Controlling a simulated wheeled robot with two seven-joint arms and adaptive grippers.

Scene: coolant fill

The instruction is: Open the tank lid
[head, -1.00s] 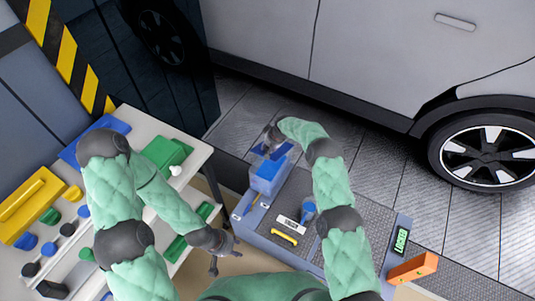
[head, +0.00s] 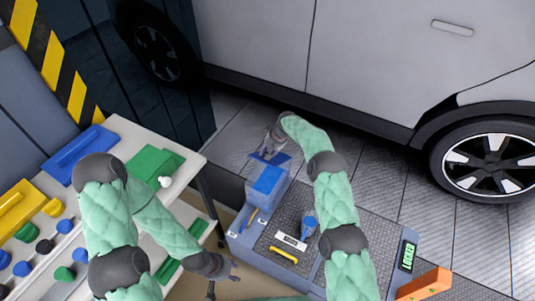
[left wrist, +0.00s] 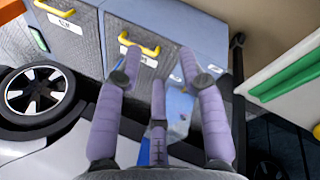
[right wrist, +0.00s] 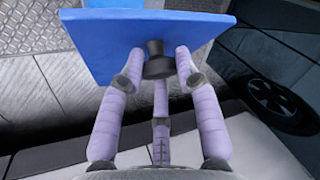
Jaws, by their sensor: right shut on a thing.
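The tank (head: 258,192) is a box with translucent grey-blue walls and blue inside its top, at the far left end of the cart. Its lid (head: 281,158) is a tilted blue plate beyond and above the tank top; whether a hinge joins them I cannot tell. My right gripper (head: 274,148) is shut on the lid's dark knob (right wrist: 156,62). The blue lid panel (right wrist: 105,38) fills the upper right wrist view. My left gripper (head: 224,278) hangs between shelf and cart; its fingers (left wrist: 165,88) are spread and empty.
The grey-blue cart (head: 375,250) carries a blue-topped bottle (head: 308,224), a white label, a yellow handle (head: 284,256) and a LOCKED display (head: 408,257). An orange box (head: 425,284) is at its right end. A white shelf (head: 196,172) stands left; a car (head: 360,70) lies beyond.

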